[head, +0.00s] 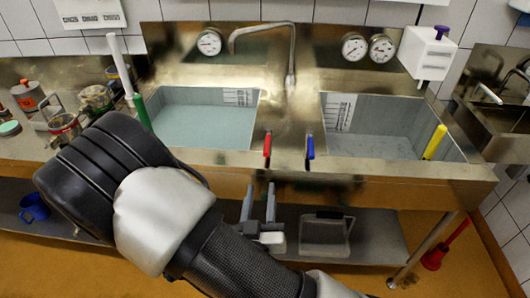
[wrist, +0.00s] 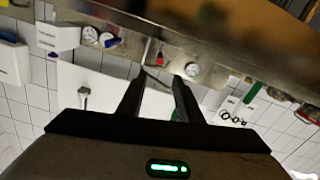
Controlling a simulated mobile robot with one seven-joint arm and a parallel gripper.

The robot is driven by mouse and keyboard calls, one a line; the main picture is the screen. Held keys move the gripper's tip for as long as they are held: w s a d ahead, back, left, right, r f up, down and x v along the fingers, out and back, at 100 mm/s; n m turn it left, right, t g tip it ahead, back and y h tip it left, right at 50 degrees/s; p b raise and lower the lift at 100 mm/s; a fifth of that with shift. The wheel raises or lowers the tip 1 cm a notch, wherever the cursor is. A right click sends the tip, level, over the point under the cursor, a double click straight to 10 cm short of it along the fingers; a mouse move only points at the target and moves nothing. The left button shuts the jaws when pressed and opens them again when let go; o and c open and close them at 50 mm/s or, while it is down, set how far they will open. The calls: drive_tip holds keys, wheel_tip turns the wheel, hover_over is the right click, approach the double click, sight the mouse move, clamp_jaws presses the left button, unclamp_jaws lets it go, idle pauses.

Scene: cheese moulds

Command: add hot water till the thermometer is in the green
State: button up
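A red lever (head: 267,145) and a blue lever (head: 310,147) stand on the sink's front edge. The left basin (head: 205,120) holds pale blue liquid; a bent metal spout (head: 290,60) is above, with no stream visible. One round dial (head: 209,43) is on the left panel and two dials (head: 354,46) (head: 382,48) on the right; their readings and any green zone are too small to tell. My gripper (head: 260,190) is in front of the counter below the red lever, its fingers apart and empty.
The right basin (head: 375,130) has a yellow-handled tool (head: 435,142) at its edge. A green-handled tool (head: 140,108) leans at the left basin. Cans and jars (head: 62,127) crowd the left counter. A lower shelf (head: 375,235) lies beneath the sink. My arm hides part of the left counter.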

drive_tip(key=b, duration=0.6)
approach(267, 146)
drive_tip(key=w, duration=0.3)
drive_tip(key=w+b, duration=0.1)
drive_tip(key=w, duration=0.6)
drive_tip(key=shift+d+f+b, duration=0.1)
drive_tip(key=shift+f+b, duration=0.25)
drive_tip(key=shift+s, duration=0.1)
clamp_jaws()
